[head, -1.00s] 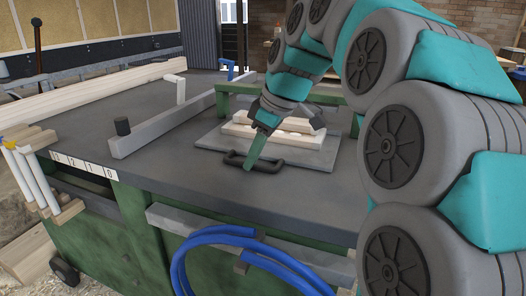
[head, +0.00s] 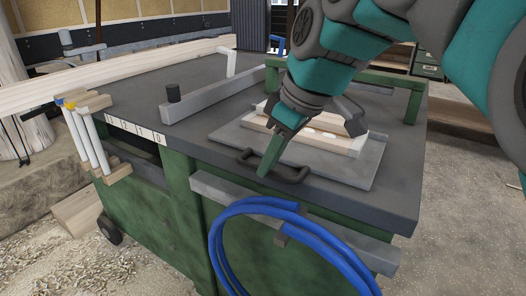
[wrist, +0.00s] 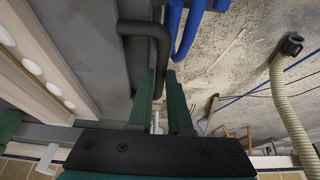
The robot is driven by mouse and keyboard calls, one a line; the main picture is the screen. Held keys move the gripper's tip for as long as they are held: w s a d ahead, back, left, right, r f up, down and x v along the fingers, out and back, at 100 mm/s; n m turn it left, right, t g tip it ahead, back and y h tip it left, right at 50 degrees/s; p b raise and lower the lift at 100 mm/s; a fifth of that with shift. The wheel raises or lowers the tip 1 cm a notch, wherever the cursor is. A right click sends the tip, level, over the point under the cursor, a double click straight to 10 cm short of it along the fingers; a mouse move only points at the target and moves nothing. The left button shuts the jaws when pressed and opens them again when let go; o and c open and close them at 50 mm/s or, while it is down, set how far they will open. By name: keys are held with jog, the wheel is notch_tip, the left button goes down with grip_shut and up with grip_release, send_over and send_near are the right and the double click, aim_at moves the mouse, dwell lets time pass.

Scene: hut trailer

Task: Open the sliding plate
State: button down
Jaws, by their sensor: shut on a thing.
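The sliding plate (head: 345,170) is a flat grey plate on the dark top of a green workbench (head: 195,120). A black U-shaped handle (head: 292,176) stands at its front edge, close to the bench's front edge. My gripper (head: 268,165) reaches down to this handle and is shut on it. In the wrist view the handle (wrist: 140,28) runs between the two green fingers (wrist: 162,100). A light wooden piece with pale round spots (head: 325,138) lies on the plate. My fingers hide part of the handle, and my wrist hides part of the plate.
A grey beam (head: 215,95) with a black knob lies left of the plate. A green frame (head: 413,100) stands behind it. A blue hose (head: 222,235) hangs from a grey rail (head: 345,245) at the front. White-handled clamps (head: 92,135) hang at the left corner.

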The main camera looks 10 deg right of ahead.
jog(key=c, duration=0.8)
grip_release()
jog(key=shift+c, duration=0.2)
jog(key=v, duration=0.7)
jog(key=shift+d+r, duration=0.1)
jog(key=shift+r, duration=0.25)
jog(key=shift+s, duration=0.2)
